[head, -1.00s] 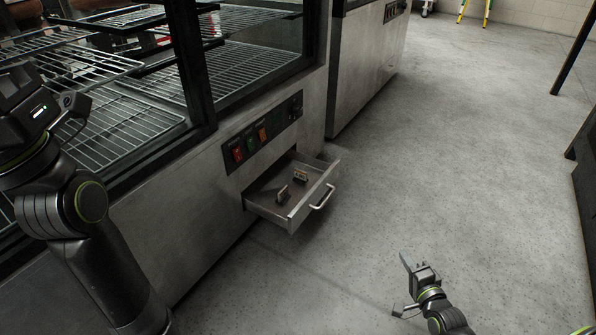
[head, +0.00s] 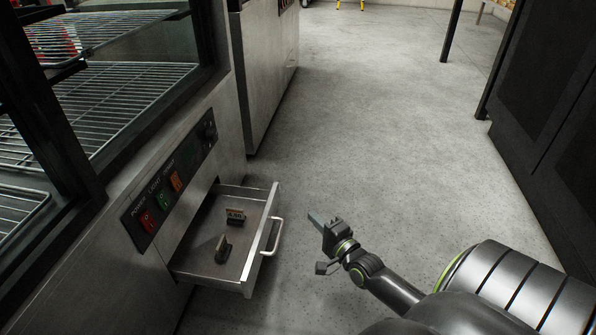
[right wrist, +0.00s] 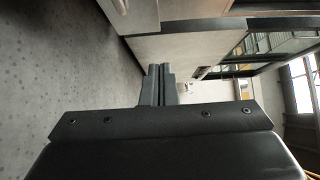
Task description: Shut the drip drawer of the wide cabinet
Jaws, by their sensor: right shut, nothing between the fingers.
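The drip drawer (head: 262,240) of the wide cabinet (head: 120,265) stands pulled out over the floor in the head view. Its pale bar handle (head: 278,237) is on the front face. My left gripper is out of view.
A control panel (head: 170,188) with coloured switches is above the drawer. Wire racks (head: 120,100) show behind the glass. Another steel cabinet (head: 268,70) stands beyond, and a dark unit (head: 545,130) is at the right. The floor (head: 370,120) between is clear.

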